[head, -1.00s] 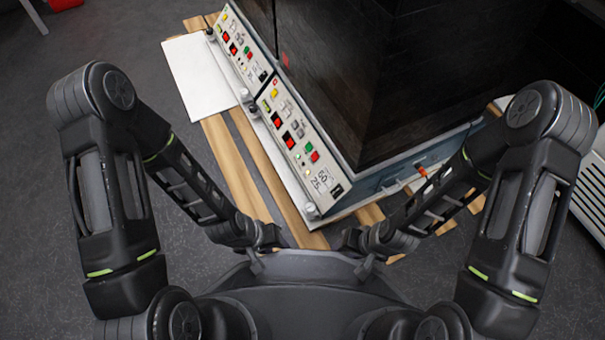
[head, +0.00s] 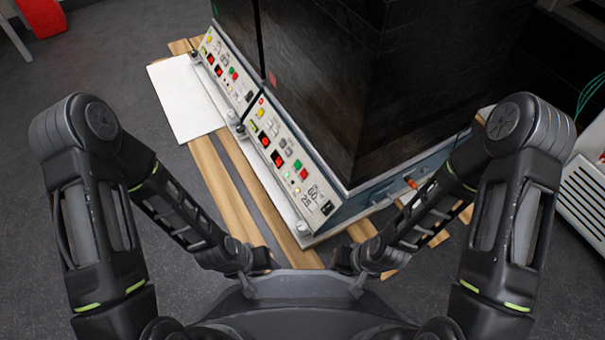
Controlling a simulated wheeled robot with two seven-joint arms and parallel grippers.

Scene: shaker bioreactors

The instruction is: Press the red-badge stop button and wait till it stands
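The near one (head: 310,110) has a pale control panel (head: 290,170) with red displays, a green button (head: 297,164) and a red button (head: 303,174). The far one's panel (head: 226,72) is similar, with a green button and a red one. A small red badge (head: 272,79) shows on the near dark housing. My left gripper (head: 262,268) and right gripper (head: 343,265) are low in front of my body, short of the near panel and touching no button. Their fingers are too small and dark to read.
The shakers rest on wooden slats (head: 230,190). A white board (head: 186,100) lies at the left. An orange-tipped part (head: 410,182) sticks out of the near shaker's right side. A white slatted unit (head: 585,195) stands at the right edge.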

